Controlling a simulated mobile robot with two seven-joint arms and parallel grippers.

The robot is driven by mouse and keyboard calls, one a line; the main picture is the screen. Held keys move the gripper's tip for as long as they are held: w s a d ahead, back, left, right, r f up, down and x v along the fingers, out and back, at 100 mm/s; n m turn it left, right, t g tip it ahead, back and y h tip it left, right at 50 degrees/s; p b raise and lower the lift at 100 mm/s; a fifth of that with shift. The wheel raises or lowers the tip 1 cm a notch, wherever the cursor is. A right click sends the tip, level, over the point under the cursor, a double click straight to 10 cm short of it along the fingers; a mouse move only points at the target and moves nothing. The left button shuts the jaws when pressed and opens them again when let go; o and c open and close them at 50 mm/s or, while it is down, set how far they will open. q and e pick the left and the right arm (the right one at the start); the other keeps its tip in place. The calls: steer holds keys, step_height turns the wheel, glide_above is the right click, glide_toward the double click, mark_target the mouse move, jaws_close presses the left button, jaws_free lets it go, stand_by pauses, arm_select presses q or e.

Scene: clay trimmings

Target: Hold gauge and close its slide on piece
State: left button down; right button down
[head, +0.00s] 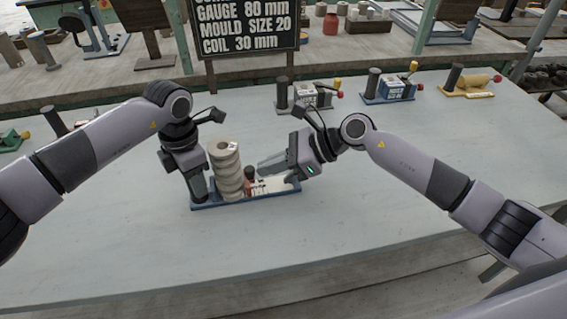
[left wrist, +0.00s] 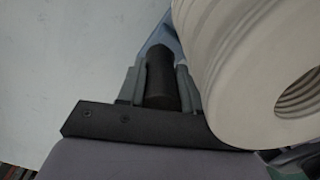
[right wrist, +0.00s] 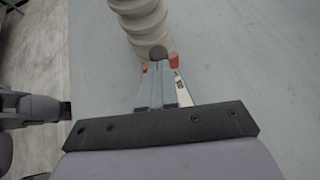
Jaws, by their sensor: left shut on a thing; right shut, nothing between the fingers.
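The gauge (head: 262,194) lies on the table, a long blue base with a pale scale at its right part. A ribbed cream clay piece (head: 226,168) stands upright on its left part. My left gripper (head: 199,190) is shut on the dark post (left wrist: 160,78) at the gauge's left end, beside the piece. The slide, with a dark knob (head: 250,173) and reddish parts, is just right of the piece; whether they touch is unclear. My right gripper (head: 262,166) is shut and empty at the knob. The right wrist view shows the knob (right wrist: 158,53) just beyond its fingertips.
More gauges stand along the table's back, one grey (head: 308,95), one blue (head: 391,88) and one yellow (head: 468,82). A dark sign (head: 247,25) rises behind, reading gauge 80 mm, mould size 20, coil 30 mm. The table's front is clear.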

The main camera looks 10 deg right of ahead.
steer(key=shift+a, duration=0.1)
arm_select(q)
steer(key=shift+r, duration=0.1)
arm_select(e)
steer(key=shift+w+a+r, duration=0.1)
steer(key=shift+a, duration=0.4)
arm_select(q)
steer(key=shift+d, duration=0.1)
arm_select(e)
steer(key=d, duration=0.2)
steer(key=s+d, duration=0.1)
steer(key=d, duration=0.1)
steer(key=shift+d, duration=0.2)
steer(key=v, duration=0.9)
steer(key=shift+d+r, duration=0.2)
steer(key=shift+d, duration=0.1)
arm_select(q)
steer(key=c, duration=0.7)
jaws_free()
steer(key=shift+o, duration=0.2)
